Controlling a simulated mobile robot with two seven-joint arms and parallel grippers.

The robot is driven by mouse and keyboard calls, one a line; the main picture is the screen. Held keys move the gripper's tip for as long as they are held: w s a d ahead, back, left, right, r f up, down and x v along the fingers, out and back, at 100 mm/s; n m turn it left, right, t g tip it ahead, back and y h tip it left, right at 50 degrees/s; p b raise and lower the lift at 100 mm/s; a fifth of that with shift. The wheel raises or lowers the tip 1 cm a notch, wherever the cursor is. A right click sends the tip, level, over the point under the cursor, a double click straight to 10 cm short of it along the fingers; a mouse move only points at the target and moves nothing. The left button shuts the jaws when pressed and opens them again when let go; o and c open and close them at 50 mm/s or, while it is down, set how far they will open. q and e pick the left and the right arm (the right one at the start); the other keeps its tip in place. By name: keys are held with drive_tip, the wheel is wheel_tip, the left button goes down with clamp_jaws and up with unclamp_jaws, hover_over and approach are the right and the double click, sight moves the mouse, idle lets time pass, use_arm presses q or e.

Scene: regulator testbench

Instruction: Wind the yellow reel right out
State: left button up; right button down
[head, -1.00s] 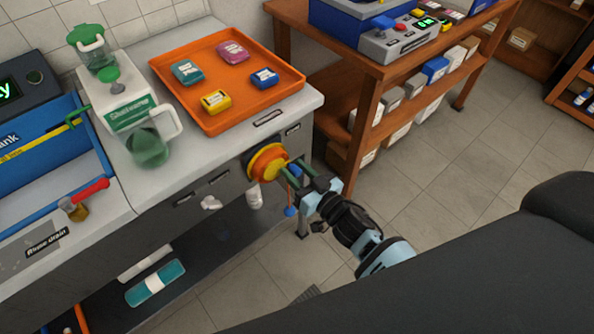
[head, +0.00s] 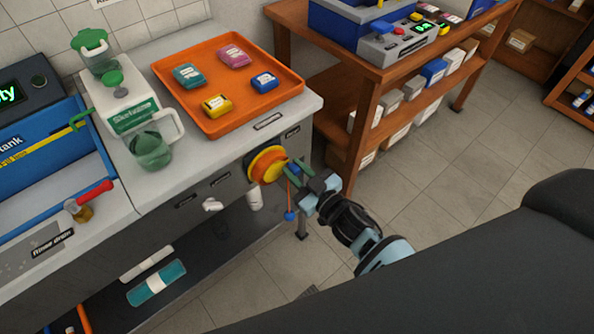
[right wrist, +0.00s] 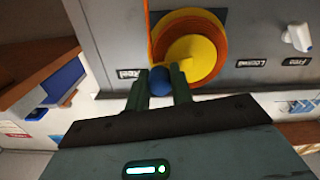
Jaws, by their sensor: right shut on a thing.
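My right gripper (head: 296,170) is at the reel's right side. In the right wrist view its fingers are shut on a small blue ball-shaped knob (right wrist: 160,82) in front of the reel's edge. A thin orange cord (head: 289,190) hangs beside the reel and ends at a blue ball (head: 290,216). My left gripper is not in view.
A white knob (head: 212,204) sits on the cabinet front left of the reel, near small labels. The orange tray (head: 292,94) on the counter holds several small packs. A wooden shelf unit (head: 362,130) stands to the right. Open floor lies in front.

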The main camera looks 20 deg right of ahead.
sight(274, 163)
drive_tip(key=n, duration=0.1)
drive_tip(key=r+n, duration=0.1)
drive_tip(key=n, duration=0.2)
drive_tip(key=shift+s+a+r+n+p, duration=0.1)
drive_tip(key=shift+a+r+n+p, duration=0.2)
drive_tip(key=shift+p, duration=0.1)
drive_tip(key=n, duration=0.1)
drive_tip(key=r+n, duration=0.1)
drive_tip(key=n, duration=0.1)
drive_tip(key=shift+s+a+n, duration=0.15)
drive_tip(key=shift+a+n, duration=0.15)
drive_tip(key=shift+a, duration=0.1)
drive_tip(key=n, duration=0.1)
drive_tip(key=a+n, duration=0.1)
drive_tip(key=n, duration=0.1)
drive_tip(key=shift+s+r+n, duration=0.2)
drive_tip(key=shift+n, duration=0.1)
drive_tip(key=n, duration=0.1)
drive_tip(key=a+n, duration=0.1)
drive_tip(key=n, duration=0.1)
drive_tip(key=shift+s+r+n, duration=0.1)
drive_tip(key=shift+s+n, duration=0.1)
drive_tip(key=shift+n, duration=0.1)
drive_tip(key=shift+a+n, duration=0.15)
drive_tip(key=shift+n, duration=0.15)
drive_tip(key=c, duration=1.2)
unclamp_jaws()
drive_tip(key=shift+c, duration=0.2)
